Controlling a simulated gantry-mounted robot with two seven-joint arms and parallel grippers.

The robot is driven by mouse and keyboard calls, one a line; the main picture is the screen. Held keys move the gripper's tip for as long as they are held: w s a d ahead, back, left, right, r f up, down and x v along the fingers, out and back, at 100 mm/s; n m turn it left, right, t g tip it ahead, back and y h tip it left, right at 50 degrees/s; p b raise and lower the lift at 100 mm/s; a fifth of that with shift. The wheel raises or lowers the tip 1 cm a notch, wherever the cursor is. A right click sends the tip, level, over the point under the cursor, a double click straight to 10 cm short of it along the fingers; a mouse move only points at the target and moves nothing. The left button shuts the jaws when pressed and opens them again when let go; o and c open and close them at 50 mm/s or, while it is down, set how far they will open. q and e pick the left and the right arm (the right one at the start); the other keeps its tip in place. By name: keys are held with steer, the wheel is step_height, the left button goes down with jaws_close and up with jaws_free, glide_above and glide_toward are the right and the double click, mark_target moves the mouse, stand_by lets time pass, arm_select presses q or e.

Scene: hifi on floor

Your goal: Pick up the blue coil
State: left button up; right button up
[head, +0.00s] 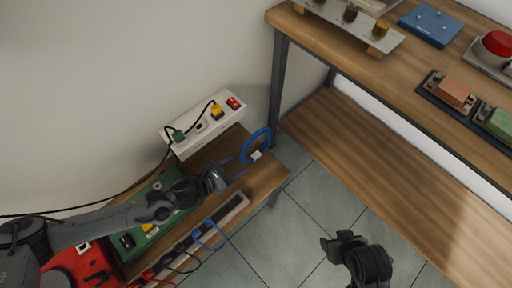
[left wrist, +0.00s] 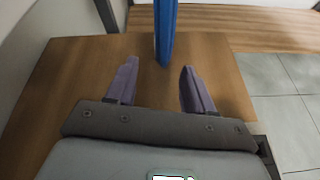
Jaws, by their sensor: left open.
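The blue coil (head: 257,139) is a ring with a white tag, near the far right end of the low wooden bench (head: 268,178). In the left wrist view the coil (left wrist: 165,28) shows edge-on as an upright blue strip. My left gripper (head: 232,168) is open and empty above the bench, its fingers pointing at the coil. In the left wrist view the coil lies ahead, between the lines of the two fingers. My right gripper (head: 340,240) is over the tiled floor at the lower right, away from the bench; its jaws are unclear.
A white socket strip (head: 207,124) with coloured plugs runs along the bench's wall side. A grey rack (head: 215,224) with another blue loop (head: 207,236) lies along the front edge. A green panel (head: 150,238) is under my left arm. A shelf leg (head: 279,85) stands just beyond the coil.

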mark_target(246, 161)
arm_select(q)
steer(key=shift+w+d+f+b, duration=0.25)
steer(key=shift+f+b, duration=0.05)
steer(key=shift+b, duration=0.05)
steer(key=b+x, duration=0.2)
steer(key=x, duration=0.1)
steer(key=shift+d, duration=0.2)
steer(key=shift+w+d, duration=0.35)
steer(key=shift+w, duration=0.05)
steer(key=shift+s+a, duration=0.1)
steer(key=shift+a, duration=0.05)
steer(key=shift+c, duration=0.4)
jaws_close()
